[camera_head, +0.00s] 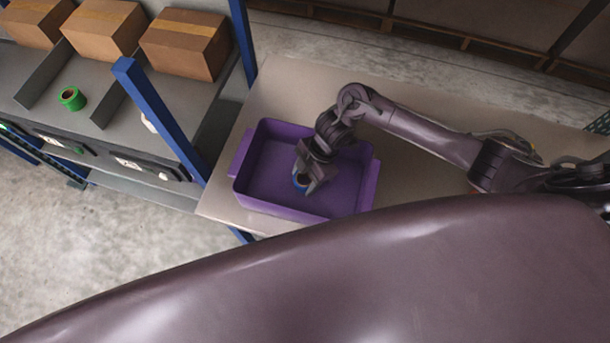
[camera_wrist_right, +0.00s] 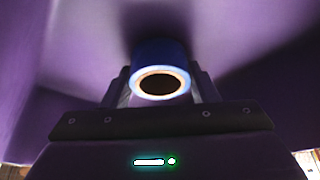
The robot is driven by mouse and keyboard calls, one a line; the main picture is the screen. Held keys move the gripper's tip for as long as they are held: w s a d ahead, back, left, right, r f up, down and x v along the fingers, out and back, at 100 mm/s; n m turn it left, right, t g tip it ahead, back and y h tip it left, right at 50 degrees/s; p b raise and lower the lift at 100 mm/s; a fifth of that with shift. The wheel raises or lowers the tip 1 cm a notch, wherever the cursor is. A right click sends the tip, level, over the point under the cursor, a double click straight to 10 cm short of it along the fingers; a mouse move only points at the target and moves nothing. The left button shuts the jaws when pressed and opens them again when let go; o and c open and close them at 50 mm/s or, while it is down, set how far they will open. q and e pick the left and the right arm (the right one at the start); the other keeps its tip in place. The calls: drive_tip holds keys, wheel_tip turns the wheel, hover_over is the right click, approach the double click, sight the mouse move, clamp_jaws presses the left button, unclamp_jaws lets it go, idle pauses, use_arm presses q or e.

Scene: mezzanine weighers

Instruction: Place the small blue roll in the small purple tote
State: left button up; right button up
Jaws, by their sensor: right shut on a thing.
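The purple tote (camera_head: 347,198) stands on a beige table, and its inside fills most of the right wrist view (camera_wrist_right: 60,60). My right gripper (camera_head: 308,184) is inside the tote's outline, pointing down. It is shut on the small blue roll (camera_head: 299,183). The roll also shows between the fingers in the right wrist view (camera_wrist_right: 160,55), with its pale end ring and dark hole facing the camera. I cannot tell whether the roll touches the tote floor. My left gripper is not in view.
The beige table (camera_head: 420,180) has free room right of and behind the tote. A blue post (camera_head: 160,115) rises at its left. A grey shelf at the left holds cardboard boxes (camera_head: 185,43) and a green roll (camera_head: 71,98). My own body covers the lower front.

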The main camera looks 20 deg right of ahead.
drive_tip(key=shift+f, duration=0.1)
drive_tip(key=o, duration=0.5)
drive_tip(key=shift+f, duration=0.1)
drive_tip(key=o, duration=0.5)
